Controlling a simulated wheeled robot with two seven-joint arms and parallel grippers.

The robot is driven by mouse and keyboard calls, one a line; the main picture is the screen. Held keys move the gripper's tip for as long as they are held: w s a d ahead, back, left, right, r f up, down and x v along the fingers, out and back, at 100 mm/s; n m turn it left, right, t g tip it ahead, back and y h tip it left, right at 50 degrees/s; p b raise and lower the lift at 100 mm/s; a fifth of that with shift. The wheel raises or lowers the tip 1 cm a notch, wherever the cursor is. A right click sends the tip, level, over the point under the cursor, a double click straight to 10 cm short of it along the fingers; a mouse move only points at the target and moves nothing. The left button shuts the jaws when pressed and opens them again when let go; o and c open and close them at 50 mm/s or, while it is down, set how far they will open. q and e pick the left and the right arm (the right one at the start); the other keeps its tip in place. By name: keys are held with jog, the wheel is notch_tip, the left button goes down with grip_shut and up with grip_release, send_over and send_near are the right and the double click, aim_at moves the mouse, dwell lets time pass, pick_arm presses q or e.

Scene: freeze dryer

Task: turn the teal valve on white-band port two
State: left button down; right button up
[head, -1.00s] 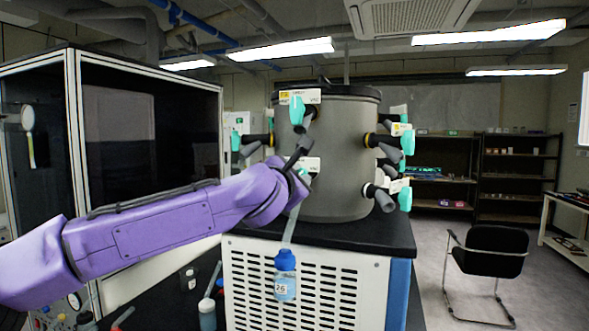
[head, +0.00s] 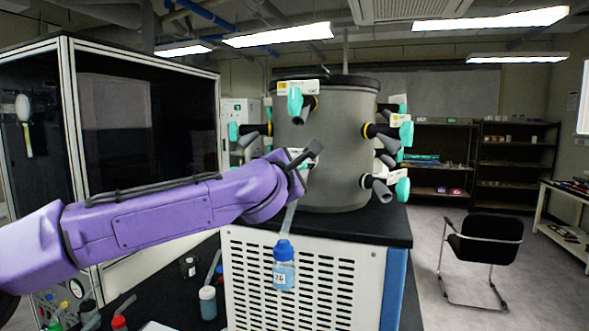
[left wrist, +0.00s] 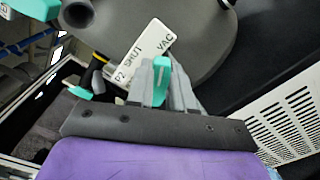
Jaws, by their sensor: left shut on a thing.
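A teal valve (left wrist: 161,72) is between the fingers of my left gripper (left wrist: 164,88) in the left wrist view. The gripper is shut on it. Beside it a white label (left wrist: 146,52) reads P2, SHUT and VAC. In the head view my left gripper (head: 305,160) is at the front lower port of the grey drum (head: 340,150), and my purple wrist hides most of that valve. A bottle with a blue cap (head: 285,268) hangs below this port on a pale tube. My right gripper is not in view.
Other teal valves stick out around the drum, at the upper front (head: 294,103) and right side (head: 403,189). A dark-windowed cabinet (head: 110,120) stands left. Several bottles (head: 207,302) stand low between cabinet and dryer. A black chair (head: 484,242) stands on open floor at right.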

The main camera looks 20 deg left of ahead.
pick_arm(q)
jog(key=c, duration=1)
grip_release()
jog(key=s+b, duration=0.4)
jog(key=s, duration=0.6)
jog(key=shift+s+a+b, duration=0.2)
jog(key=shift+b, duration=0.15)
jog(key=shift+a, duration=0.1)
